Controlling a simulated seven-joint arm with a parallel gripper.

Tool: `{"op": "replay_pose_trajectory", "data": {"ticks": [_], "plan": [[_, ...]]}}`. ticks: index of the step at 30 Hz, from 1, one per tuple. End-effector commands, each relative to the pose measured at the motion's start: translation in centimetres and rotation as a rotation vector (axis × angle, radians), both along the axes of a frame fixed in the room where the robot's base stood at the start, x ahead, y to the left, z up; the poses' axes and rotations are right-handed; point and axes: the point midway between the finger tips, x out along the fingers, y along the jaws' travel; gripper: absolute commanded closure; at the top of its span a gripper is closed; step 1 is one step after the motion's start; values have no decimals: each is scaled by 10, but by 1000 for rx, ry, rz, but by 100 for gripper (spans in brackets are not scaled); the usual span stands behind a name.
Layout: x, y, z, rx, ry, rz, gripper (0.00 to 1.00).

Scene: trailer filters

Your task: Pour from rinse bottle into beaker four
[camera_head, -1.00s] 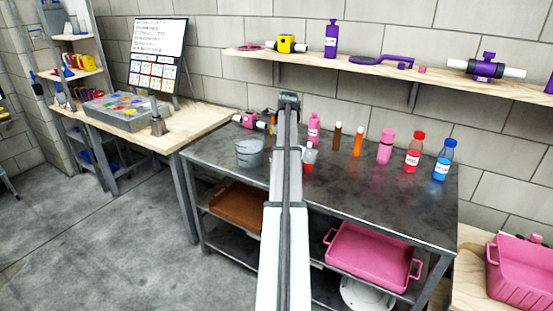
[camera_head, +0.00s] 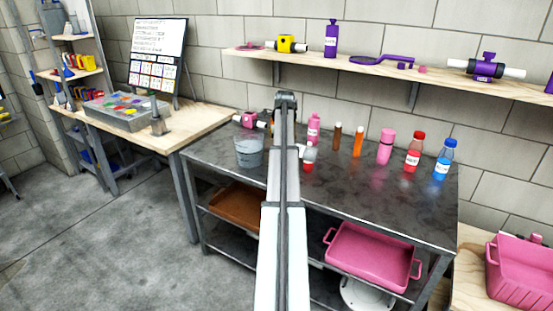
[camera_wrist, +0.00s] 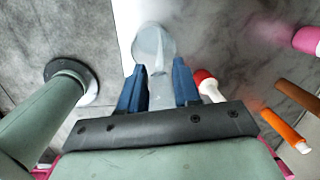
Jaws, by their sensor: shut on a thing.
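My gripper (camera_wrist: 160,88) has blue fingers and is shut on a pale, see-through grey thing (camera_wrist: 152,45) in the wrist view. I cannot tell from its shape which vessel it is. In the head view my arm hides the gripper and most of what it holds. A small vessel (camera_head: 309,154), grey above and red at its base, shows just right of my arm on the dark bench. A thing with a red top and white body (camera_wrist: 207,86) is beside the right finger in the wrist view. No readable label picks out the rinse bottle or beaker four.
A pink bottle (camera_head: 313,130), brown tube (camera_head: 336,137), orange tube (camera_head: 357,143), pink container (camera_head: 385,147), red bottle (camera_head: 413,154) and blue bottle (camera_head: 443,162) line the bench (camera_head: 360,200). A grey bucket (camera_head: 249,153) stands left of my arm. The bench front is clear.

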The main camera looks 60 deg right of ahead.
Motion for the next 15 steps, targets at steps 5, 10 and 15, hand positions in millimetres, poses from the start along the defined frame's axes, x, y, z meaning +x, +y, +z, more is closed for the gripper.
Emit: {"op": "replay_pose_trajectory", "data": {"ticks": [5,10,15], "plan": [[1,0,0,-2,10,1,100],[1,0,1,-3,19,1,100],[1,0,1,-6,29,0,100]]}}
